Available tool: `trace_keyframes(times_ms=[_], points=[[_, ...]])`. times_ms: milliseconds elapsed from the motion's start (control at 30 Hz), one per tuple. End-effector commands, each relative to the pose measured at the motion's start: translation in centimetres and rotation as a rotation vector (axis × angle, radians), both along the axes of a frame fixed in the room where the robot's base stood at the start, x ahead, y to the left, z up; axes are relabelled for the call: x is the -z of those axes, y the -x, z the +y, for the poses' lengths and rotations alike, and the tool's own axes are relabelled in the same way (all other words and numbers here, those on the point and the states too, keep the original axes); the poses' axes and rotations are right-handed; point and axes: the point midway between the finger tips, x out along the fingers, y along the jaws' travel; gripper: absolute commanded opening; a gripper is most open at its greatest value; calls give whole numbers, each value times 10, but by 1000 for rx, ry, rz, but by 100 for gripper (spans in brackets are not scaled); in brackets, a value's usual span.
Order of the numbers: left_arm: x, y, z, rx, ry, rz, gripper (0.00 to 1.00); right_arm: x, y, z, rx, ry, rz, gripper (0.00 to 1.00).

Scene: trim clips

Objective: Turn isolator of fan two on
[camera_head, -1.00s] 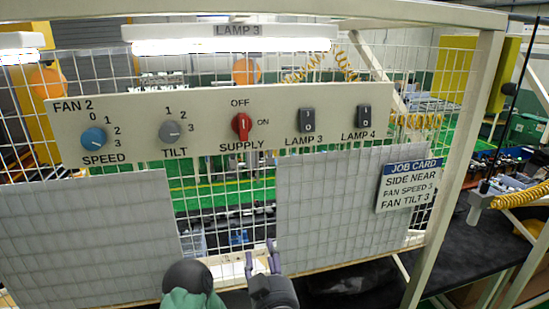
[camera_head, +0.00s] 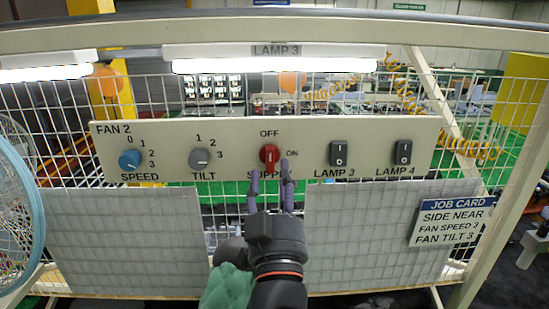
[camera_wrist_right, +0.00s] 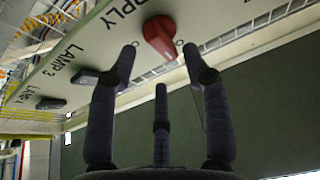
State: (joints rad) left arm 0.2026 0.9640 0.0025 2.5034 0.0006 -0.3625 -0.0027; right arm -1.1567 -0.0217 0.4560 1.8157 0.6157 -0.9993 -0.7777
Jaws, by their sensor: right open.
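The isolator of fan two is a red rotary knob (camera_head: 269,155) labelled SUPPLY on the pale FAN 2 panel (camera_head: 225,135). Its white mark stands upright, toward OFF; ON is printed to its right. My right gripper (camera_head: 270,172) is open just below and in front of the knob, its fingers covering part of the SUPPLY label. In the right wrist view, the red knob (camera_wrist_right: 160,37) sits beyond and between the spread fingertips (camera_wrist_right: 158,50); I see no grip on it. Whether a fingertip touches it I cannot tell. My left gripper is not in view.
The blue speed knob (camera_head: 130,159) and grey tilt knob (camera_head: 199,158) are left of the isolator. Rocker switches for lamp 3 (camera_head: 338,154) and lamp 4 (camera_head: 403,152) are right. A fan (camera_head: 36,190) stands far left; a job card (camera_head: 451,221) hangs at right.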

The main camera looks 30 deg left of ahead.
Motion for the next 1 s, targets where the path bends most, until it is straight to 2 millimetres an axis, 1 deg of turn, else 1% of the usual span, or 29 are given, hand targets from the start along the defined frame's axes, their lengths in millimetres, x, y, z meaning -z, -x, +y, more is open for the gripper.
trace_keyframes(times_ms=[33,100,233,400,633,667,700,767,800,833,1000], points=[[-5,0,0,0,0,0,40,-5,-7,4,1,2,1,49],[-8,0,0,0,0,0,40,-8,-15,9,2,2,0,49],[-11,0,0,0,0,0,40,-13,-25,15,1,1,1,49],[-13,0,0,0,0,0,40,-14,-30,19,-1,1,1,49],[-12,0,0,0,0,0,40,-14,-30,19,-1,0,0,49],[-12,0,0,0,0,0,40,-14,-30,19,-1,0,0,46],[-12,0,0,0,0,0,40,-14,-30,18,-1,0,0,35],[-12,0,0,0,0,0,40,-14,-30,18,-1,0,0,18],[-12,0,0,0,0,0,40,-15,-30,18,-1,0,0,7],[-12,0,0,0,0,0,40,-15,-30,18,-1,0,-1,0],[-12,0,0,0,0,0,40,-17,-29,18,-2,-4,-3,0]])
